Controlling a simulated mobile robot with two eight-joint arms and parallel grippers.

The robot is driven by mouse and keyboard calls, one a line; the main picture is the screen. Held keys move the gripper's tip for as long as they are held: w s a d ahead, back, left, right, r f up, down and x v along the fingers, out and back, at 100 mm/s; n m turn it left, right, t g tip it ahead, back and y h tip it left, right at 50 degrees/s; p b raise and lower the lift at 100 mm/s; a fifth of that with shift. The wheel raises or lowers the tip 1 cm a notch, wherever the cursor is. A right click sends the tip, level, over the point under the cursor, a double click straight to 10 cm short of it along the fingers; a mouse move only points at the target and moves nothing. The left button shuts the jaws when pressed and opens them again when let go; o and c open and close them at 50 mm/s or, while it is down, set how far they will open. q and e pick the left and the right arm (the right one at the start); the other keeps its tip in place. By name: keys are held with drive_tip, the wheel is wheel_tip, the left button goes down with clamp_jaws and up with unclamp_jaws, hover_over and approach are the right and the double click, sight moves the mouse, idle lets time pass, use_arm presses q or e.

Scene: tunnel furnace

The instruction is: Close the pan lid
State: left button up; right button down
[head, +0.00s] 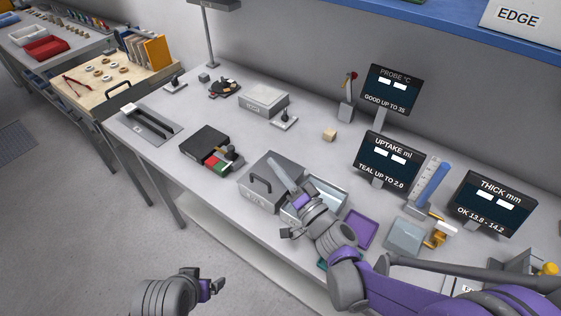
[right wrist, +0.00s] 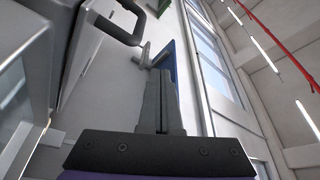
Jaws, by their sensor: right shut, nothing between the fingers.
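The grey lid (head: 255,197) with its dark bar handle (head: 260,184) stands left of a shallow, light-walled pan (head: 335,187) in the head view. The pan's opening shows, partly hidden by my right wrist. My right gripper (head: 274,163) is shut and empty, its long grey fingers reaching across the lid's upper right part. I cannot tell if they touch it. In the right wrist view the shut fingers (right wrist: 160,85) point up the picture, and the handle (right wrist: 122,38) is left of them. My left gripper (head: 216,283) is low in the head view, away from the bench; its jaw opening is unclear.
A purple tray (head: 360,229) and a grey tray (head: 404,237) lie right of the pan. A black case (head: 204,142) lies to its left. Display screens (head: 387,160) stand behind. A small tan block (head: 329,134) sits on clear bench top behind the lid.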

drive_tip(key=shift+s+a+f, duration=0.15)
drive_tip(key=shift+f, duration=0.15)
idle(0.5)
drive_tip(key=b+v, duration=0.1)
drive_tip(key=v, duration=0.6)
drive_tip(key=shift+s, duration=0.25)
